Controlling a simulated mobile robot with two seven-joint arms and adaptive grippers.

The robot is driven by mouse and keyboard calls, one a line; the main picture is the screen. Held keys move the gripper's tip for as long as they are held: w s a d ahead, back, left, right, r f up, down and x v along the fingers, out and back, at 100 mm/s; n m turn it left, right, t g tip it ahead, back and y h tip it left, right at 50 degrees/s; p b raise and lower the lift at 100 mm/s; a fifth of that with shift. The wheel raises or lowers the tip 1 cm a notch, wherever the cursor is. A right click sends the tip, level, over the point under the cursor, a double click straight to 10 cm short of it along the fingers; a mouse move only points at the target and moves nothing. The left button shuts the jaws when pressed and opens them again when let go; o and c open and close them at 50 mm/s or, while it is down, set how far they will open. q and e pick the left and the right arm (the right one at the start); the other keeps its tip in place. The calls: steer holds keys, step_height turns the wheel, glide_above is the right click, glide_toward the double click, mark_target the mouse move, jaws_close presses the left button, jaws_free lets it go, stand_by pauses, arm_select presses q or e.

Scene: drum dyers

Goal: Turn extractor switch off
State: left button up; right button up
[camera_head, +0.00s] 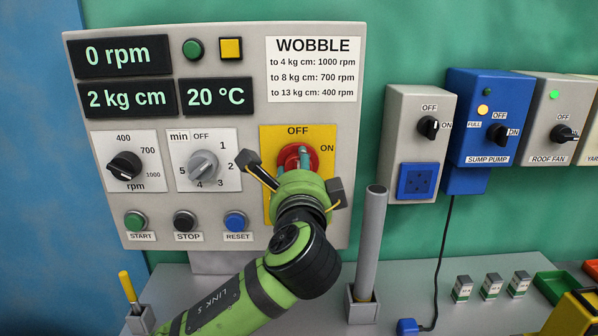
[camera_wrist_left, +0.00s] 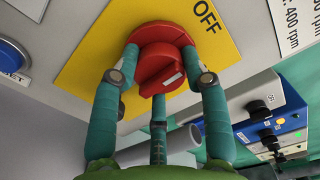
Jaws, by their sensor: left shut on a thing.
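The switch is a red rotary knob (camera_head: 312,157) on a yellow plate (camera_head: 272,142) at the right of the grey control panel, with OFF printed above and ON at upper right. My left gripper (camera_head: 296,165) is against the plate and hides much of the knob in the head view. In the left wrist view the teal fingers of the left gripper (camera_wrist_left: 163,80) are closed around the red knob (camera_wrist_left: 160,60). A white mark shows on the knob; I cannot tell for sure which label it points to. My right gripper is not in view.
The panel's other knobs (camera_head: 203,165) and START, STOP and RESET buttons (camera_head: 185,221) are left of my arm. A grey upright pipe (camera_head: 371,245) stands close right of it. Sump pump (camera_head: 482,120) and roof fan boxes (camera_head: 555,105) hang further right.

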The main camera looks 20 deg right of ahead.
arm_select(q)
steer(key=shift+r, duration=0.15)
steer(key=o, duration=1.2)
steer(key=shift+a, duration=0.1)
steer(key=shift+c, duration=0.2)
steer(key=shift+s, duration=0.2)
steer(key=v, duration=1.1)
steer(key=shift+s, duration=0.25)
steer(key=shift+a, duration=0.1)
